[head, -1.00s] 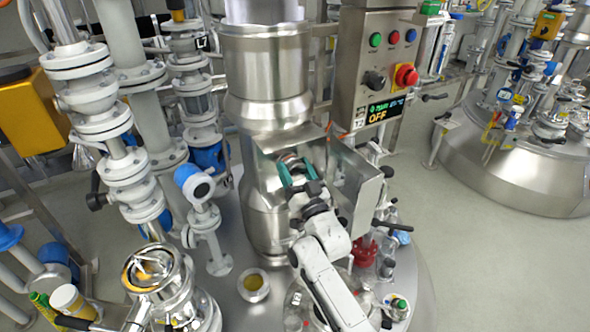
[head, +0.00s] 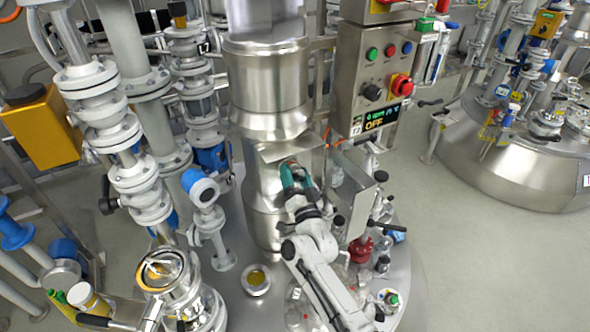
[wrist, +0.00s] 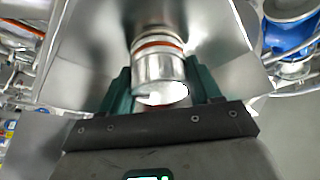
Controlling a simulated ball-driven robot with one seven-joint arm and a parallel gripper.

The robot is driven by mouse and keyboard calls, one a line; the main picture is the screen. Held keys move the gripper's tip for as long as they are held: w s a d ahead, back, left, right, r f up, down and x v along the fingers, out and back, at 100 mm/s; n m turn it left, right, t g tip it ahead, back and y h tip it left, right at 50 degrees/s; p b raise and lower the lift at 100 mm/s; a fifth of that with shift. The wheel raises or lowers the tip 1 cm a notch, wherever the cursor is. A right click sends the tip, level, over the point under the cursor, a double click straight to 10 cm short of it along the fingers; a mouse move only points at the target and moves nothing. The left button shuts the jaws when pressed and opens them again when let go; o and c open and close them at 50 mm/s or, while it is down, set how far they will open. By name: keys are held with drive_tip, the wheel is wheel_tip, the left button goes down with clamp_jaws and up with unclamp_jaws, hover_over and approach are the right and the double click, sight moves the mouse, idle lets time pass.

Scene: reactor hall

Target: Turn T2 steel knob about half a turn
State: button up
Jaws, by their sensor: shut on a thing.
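The steel knob (wrist: 158,70) is a short shiny cylinder with an orange-red ring behind it, in the upper middle of the wrist view. My gripper (wrist: 162,90) has one green finger on each side of it and is shut on it. In the head view my gripper (head: 292,178) is at the front of the tall steel column (head: 268,95), under a small steel hood (head: 291,146). There the fingers and hood hide most of the knob. I cannot read a T2 label on the knob.
A control box (head: 381,80) with coloured buttons and an OFF display hangs above right. A steel plate (head: 363,208) stands close right of my gripper. Glassware and a red fitting (head: 360,250) are below it. White flanged pipes (head: 130,165) stand left.

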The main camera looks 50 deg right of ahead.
drive_tip(key=o, duration=0.9)
drive_tip(key=shift+o, duration=0.2)
drive_tip(key=shift+s, duration=0.1)
drive_tip(key=v, duration=1)
drive_tip(key=shift+s+a+f, duration=0.2)
